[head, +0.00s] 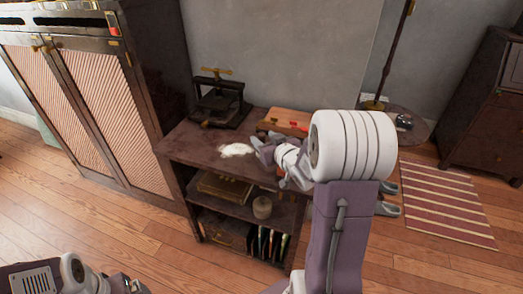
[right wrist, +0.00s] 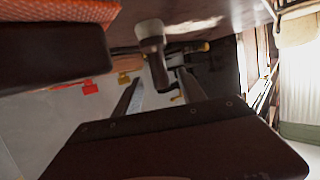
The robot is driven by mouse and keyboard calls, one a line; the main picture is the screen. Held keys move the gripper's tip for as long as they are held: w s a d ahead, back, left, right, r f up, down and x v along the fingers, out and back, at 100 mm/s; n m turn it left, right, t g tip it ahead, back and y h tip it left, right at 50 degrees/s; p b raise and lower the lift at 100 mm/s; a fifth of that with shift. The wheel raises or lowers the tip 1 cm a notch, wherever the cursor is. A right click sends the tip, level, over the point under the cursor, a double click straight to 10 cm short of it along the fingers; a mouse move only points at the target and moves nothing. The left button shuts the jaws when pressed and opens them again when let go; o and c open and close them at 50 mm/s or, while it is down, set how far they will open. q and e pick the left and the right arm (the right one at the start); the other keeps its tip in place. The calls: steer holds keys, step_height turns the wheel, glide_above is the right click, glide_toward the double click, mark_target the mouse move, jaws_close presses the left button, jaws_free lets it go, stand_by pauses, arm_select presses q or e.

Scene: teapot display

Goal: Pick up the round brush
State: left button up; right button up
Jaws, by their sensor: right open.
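A small brush-like thing with a pale rounded end and a dark brown stem, likely the round brush (right wrist: 151,33), shows in the right wrist view. It appears between the two fingers of my right gripper (right wrist: 158,84), which are apart; I see no clear contact. In the head view my right gripper (head: 262,151) is at the right part of the dark wooden stand's top (head: 190,145), beside a white patch (head: 237,150). I cannot make out the brush there; my gripper and arm may hide it. My left gripper is not visible; only parts of my left arm show at the lower left.
A dark press (head: 218,103) stands at the back left of the top. A wooden tray with red items (head: 287,119) is at the back right, close to my gripper. A tall cabinet (head: 95,100) stands left.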

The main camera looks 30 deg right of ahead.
steer(key=b+x, duration=0.1)
steer(key=x, duration=0.3)
steer(key=shift+w+a+f, duration=0.1)
steer(key=shift+w, duration=0.55)
steer(key=shift+s, duration=0.1)
steer(key=shift+c, duration=0.9)
jaws_close()
steer(key=s+d+r+p, duration=0.3)
steer(key=d+r+p, duration=0.5)
steer(key=d+r, duration=0.3)
steer(key=shift+s, duration=0.4)
